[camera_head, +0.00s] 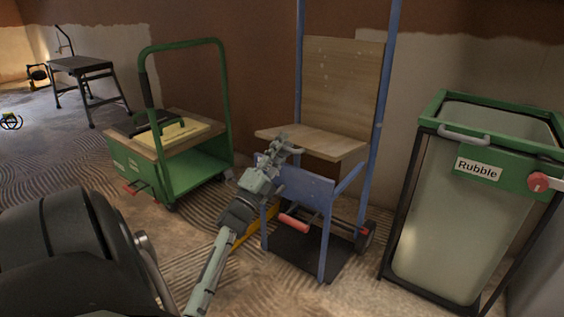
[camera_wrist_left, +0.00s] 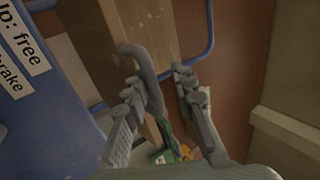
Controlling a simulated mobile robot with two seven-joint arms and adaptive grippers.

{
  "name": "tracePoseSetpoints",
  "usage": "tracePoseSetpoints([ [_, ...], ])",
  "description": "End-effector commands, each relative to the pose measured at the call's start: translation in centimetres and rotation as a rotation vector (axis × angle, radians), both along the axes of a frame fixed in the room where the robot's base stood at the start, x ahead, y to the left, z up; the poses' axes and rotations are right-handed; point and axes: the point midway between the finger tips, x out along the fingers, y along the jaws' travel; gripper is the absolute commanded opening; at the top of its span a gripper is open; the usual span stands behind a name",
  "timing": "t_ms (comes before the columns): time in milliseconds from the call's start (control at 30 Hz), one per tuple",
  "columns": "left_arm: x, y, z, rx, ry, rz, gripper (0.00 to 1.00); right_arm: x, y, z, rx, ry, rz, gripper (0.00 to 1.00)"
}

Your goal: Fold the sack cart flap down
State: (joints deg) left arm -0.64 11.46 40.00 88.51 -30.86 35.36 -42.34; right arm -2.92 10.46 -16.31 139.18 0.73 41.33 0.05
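The sack cart has a blue frame (camera_head: 384,85) with an upright wooden back board (camera_head: 341,88). A wooden flap (camera_head: 318,142) stands out roughly level below that board. A blue panel (camera_head: 306,186) is at the front under it. My left gripper (camera_head: 284,147) is at the flap's front left edge, above the panel. In the left wrist view, the fingers of my left gripper (camera_wrist_left: 158,98) are apart, with a curved grey handle (camera_wrist_left: 146,72) between them, nearer the left finger. A wooden edge (camera_wrist_left: 140,25) and a labelled blue panel (camera_wrist_left: 35,95) lie beyond. My right gripper is not in view.
A green trolley (camera_head: 200,165) stands left of the cart. A rubble bin (camera_head: 455,215) stands close on its right. A red-gripped lever (camera_head: 294,223) sits low on the cart, above a black base plate (camera_head: 300,255). Ridged floor lies left of it.

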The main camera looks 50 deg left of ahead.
Motion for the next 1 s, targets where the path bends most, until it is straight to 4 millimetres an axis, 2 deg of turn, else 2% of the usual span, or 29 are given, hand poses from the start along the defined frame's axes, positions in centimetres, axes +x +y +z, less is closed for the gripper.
tracePoseSetpoints([
  [33,-0.1,0.0,1.0,0.007,-0.006,-0.001,0.20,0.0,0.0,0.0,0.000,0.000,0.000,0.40],
  [200,-0.2,0.0,2.6,0.005,-0.007,-0.001,0.20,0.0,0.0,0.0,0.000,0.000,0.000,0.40],
  [467,-0.3,0.1,2.9,0.005,-0.010,-0.001,0.20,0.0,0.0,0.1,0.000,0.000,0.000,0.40],
  [667,-0.4,0.0,2.4,0.002,-0.006,-0.001,0.20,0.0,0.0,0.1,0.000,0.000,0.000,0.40],
  [1000,-1.5,-0.3,0.2,0.001,-0.005,0.000,0.20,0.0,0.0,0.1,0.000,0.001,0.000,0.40],
])
